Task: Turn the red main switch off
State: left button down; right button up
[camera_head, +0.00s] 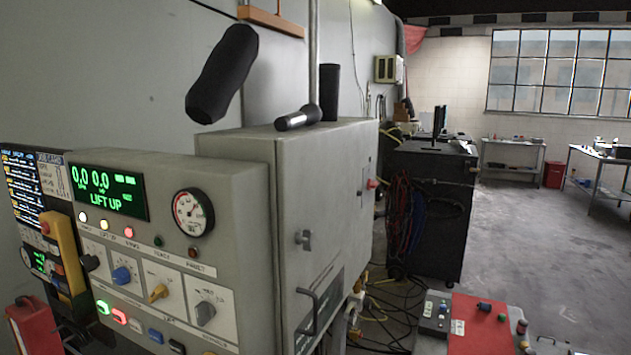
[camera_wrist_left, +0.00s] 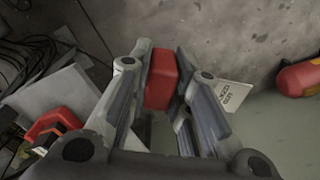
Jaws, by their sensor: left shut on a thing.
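In the left wrist view, the red switch handle (camera_wrist_left: 160,80) is a red block between the fingers of my left gripper (camera_wrist_left: 163,60). The gripper is shut on it, with one finger on each side. What the block is mounted on is hidden behind the fingers, so I cannot tell its switch position. In the head view, a small red knob (camera_head: 372,184) shows at the far side of the grey cabinet (camera_head: 325,160). I cannot tell if it is the same part. Neither gripper shows in the head view.
A control panel (camera_head: 170,250) with a lit display, gauge and knobs stands at left. A black cart (camera_head: 430,205) stands behind the cabinet, with cables on the floor. A red-topped box (camera_head: 482,325) is at lower right. The wrist view shows a white label (camera_wrist_left: 232,94) and a red cylinder (camera_wrist_left: 300,78).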

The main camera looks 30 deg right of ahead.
aim_at(371, 184)
jog(key=l+u, duration=0.15)
jog(key=l, duration=0.3)
jog(key=l+u, duration=0.1)
jog(key=l, duration=0.3)
jog(key=k+l+u, duration=0.15)
jog(key=l, duration=0.3)
jog(key=l+u, duration=0.1)
jog(key=l, duration=0.3)
jog(key=k+l+u, duration=0.15)
jog(key=l, duration=0.25)
jog(key=k+l+u, duration=0.1)
jog(key=l, duration=0.35)
